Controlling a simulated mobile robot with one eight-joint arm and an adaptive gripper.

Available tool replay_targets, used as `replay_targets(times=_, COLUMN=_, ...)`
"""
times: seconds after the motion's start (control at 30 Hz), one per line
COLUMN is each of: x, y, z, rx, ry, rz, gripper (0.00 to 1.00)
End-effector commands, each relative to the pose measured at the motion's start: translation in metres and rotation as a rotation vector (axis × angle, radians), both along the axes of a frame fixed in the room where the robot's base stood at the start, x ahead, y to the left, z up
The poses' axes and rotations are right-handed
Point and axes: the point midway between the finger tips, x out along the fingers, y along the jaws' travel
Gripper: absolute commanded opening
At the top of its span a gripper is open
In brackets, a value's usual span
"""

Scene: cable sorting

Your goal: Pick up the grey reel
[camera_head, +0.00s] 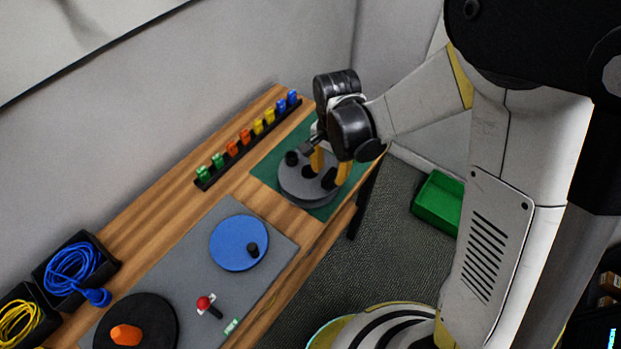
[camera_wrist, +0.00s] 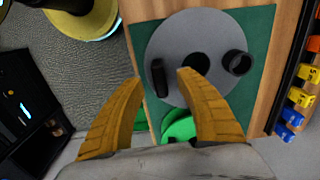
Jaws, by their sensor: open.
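The grey reel (camera_head: 300,191) is a round disc lying on a dark green mat (camera_head: 266,170) at the far end of the bench. In the wrist view the reel (camera_wrist: 196,28) has a dark centre hole, a black upright post (camera_wrist: 158,78) near its edge and a black ring (camera_wrist: 237,63) on the other side. My gripper (camera_head: 331,176) is above the reel, pointing down. Its yellow fingers also show in the wrist view (camera_wrist: 159,76), open and empty, one on either side of the post as seen there. I cannot tell how far down the fingertips reach.
A rack of coloured clips (camera_head: 247,139) stands along the wall side. Nearer are a blue reel (camera_head: 232,240), a black reel (camera_head: 152,310) and a red-knobbed lever (camera_head: 207,304) on a grey mat. Cable bins (camera_head: 107,262) line the left. A green crate (camera_head: 437,205) is on the floor.

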Motion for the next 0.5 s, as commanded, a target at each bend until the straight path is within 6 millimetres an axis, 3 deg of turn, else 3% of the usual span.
replay_targets(times=0.03, x=-0.001, y=0.0, z=-0.014, rx=0.0, ry=0.0, rz=0.0, gripper=0.41)
replay_targets(times=0.13, x=0.0, y=0.0, z=-0.027, rx=0.0, ry=0.0, rz=0.0, gripper=0.41)
replay_targets(times=0.37, x=-0.001, y=0.0, z=-0.028, rx=0.0, ry=0.0, rz=0.0, gripper=0.41)
replay_targets(times=0.4, x=-0.001, y=0.0, z=-0.027, rx=0.0, ry=0.0, rz=0.0, gripper=0.37)
replay_targets(times=0.5, x=-0.001, y=0.0, z=-0.027, rx=0.0, ry=0.0, rz=0.0, gripper=0.07)
